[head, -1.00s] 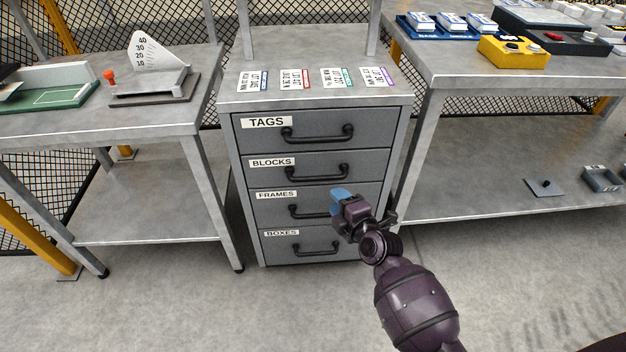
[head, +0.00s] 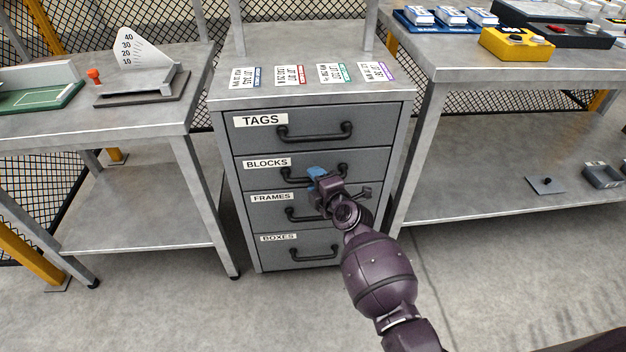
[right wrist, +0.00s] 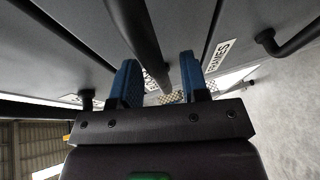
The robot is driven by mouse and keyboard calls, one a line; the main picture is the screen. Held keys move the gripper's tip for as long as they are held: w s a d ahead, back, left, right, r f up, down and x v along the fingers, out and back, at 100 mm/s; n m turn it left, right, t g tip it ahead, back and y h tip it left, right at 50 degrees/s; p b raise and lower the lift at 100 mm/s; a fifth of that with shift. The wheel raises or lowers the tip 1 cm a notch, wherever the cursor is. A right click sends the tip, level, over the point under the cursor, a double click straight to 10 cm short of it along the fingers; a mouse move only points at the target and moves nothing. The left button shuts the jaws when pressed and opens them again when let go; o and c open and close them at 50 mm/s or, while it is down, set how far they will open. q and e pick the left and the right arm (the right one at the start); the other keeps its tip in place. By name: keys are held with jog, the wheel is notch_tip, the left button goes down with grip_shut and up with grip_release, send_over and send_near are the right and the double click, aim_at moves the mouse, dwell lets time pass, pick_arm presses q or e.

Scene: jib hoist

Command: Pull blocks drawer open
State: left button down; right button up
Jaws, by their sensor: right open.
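The grey cabinet holds a stack of shut drawers. The blocks drawer (head: 375,163) is second from the top, under its BLOCKS label (head: 267,163). Its dark bar handle (head: 296,181) is partly hidden by my right gripper (head: 318,173). In the right wrist view my right gripper (right wrist: 158,72) is open, with one blue finger on each side of a dark handle bar (right wrist: 137,30). I cannot tell whether either finger touches the bar. My left gripper is not in view.
The tags drawer (head: 365,125) is above; the frames drawer (head: 262,213) and boxes drawer (head: 345,251) are below. A left bench (head: 140,122) and right bench (head: 440,70) flank the cabinet. Printed cards (head: 290,75) lie on its top. The floor in front is clear.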

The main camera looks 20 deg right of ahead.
jog(key=shift+w+a+f, duration=0.1)
jog(key=shift+w, duration=0.3)
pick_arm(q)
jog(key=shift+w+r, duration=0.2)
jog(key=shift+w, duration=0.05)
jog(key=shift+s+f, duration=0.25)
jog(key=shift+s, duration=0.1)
pick_arm(e)
grip_shut()
jog(key=shift+s, duration=0.15)
